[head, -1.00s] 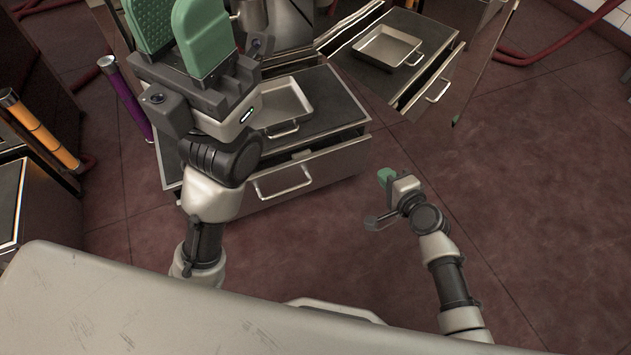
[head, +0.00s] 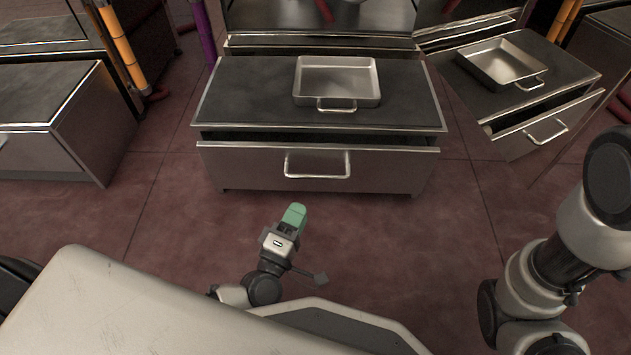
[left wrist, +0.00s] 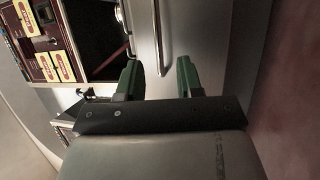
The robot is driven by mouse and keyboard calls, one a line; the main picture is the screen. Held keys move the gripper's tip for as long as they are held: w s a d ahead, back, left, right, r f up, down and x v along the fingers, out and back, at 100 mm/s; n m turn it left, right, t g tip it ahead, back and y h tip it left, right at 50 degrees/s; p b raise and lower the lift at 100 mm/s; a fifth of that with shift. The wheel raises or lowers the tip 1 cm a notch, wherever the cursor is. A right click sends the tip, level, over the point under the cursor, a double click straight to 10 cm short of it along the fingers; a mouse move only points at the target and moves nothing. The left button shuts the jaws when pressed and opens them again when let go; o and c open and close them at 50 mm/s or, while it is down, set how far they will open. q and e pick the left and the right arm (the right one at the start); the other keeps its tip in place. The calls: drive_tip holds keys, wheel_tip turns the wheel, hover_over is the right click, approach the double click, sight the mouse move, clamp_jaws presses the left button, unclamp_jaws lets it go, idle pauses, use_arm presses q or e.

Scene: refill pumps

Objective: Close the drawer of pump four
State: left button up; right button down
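A metal drawer (head: 385,170) with a bar handle (head: 317,172) stands in the middle of the head view. A dark gap shows along its top edge, so it is partly open. I cannot read which pump is pump four. My left gripper (head: 294,216) is low in front of this drawer, apart from it in the picture. In the left wrist view its two green fingers (left wrist: 160,80) are spread with nothing between them. Beyond them a bar handle (left wrist: 160,35) runs along a grey metal front. My right arm shows at the right, its gripper out of view.
A shallow pan (head: 337,80) rests on the dark top above the drawer. A second unit with a pan (head: 500,62) and an open drawer (head: 545,130) stands at the right. Another cabinet (head: 85,130) is at the left. Red floor (head: 400,250) is clear in front.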

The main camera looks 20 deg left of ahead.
sight(317, 177)
use_arm(q)
drive_tip(key=shift+b+x, duration=2)
drive_tip(key=shift+x, duration=3.1)
drive_tip(key=shift+r, duration=0.2)
clamp_jaws()
